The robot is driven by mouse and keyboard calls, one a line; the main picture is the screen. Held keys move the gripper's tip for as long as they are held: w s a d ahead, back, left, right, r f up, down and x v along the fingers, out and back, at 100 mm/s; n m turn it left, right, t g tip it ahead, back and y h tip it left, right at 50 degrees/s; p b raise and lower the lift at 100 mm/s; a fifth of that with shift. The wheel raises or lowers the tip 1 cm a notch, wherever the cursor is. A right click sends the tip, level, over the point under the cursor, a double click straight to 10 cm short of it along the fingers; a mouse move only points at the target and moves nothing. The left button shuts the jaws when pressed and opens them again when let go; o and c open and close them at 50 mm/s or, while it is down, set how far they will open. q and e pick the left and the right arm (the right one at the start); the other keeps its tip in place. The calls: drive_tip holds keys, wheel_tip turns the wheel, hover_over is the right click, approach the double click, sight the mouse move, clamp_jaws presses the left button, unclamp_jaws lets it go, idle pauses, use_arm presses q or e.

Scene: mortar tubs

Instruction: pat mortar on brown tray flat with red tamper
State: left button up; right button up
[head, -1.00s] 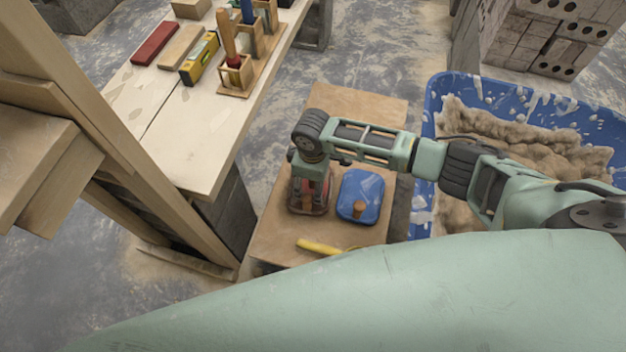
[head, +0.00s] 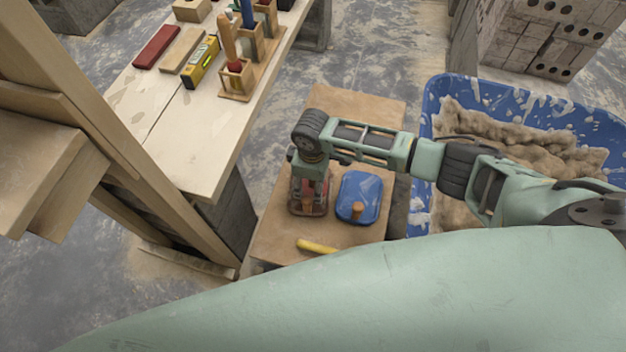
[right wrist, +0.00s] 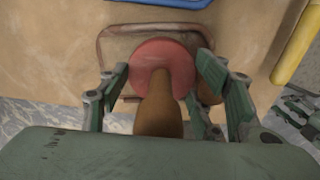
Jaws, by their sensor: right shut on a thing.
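The red tamper (right wrist: 163,66), a round red disc with a wooden handle, is between the fingers of my right gripper (right wrist: 160,85), which is shut on its handle. The brown tray (right wrist: 104,48) lies below the tamper in the right wrist view; the disc covers much of its inside. A brown lump (right wrist: 206,92) shows beside the disc, partly behind a finger; I cannot tell how flat the mortar is. In the head view my right gripper (head: 309,190) points down over the brown tray (head: 296,211). My left gripper is not in view.
A blue tray (head: 360,188) with a wooden-knobbed piece is close right of the brown tray. A yellow object (head: 315,246) lies in front. A blue tub (head: 433,100) of mortar stands right, a workbench (head: 190,150) with tools left.

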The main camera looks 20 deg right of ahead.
drive_tip(key=shift+w+d, duration=0.25)
drive_tip(key=shift+d, duration=0.15)
drive_tip(key=shift+w+d, duration=0.25)
drive_tip(key=shift+d, duration=0.25)
drive_tip(key=shift+w+d, duration=0.2)
drive_tip(key=shift+d, duration=0.25)
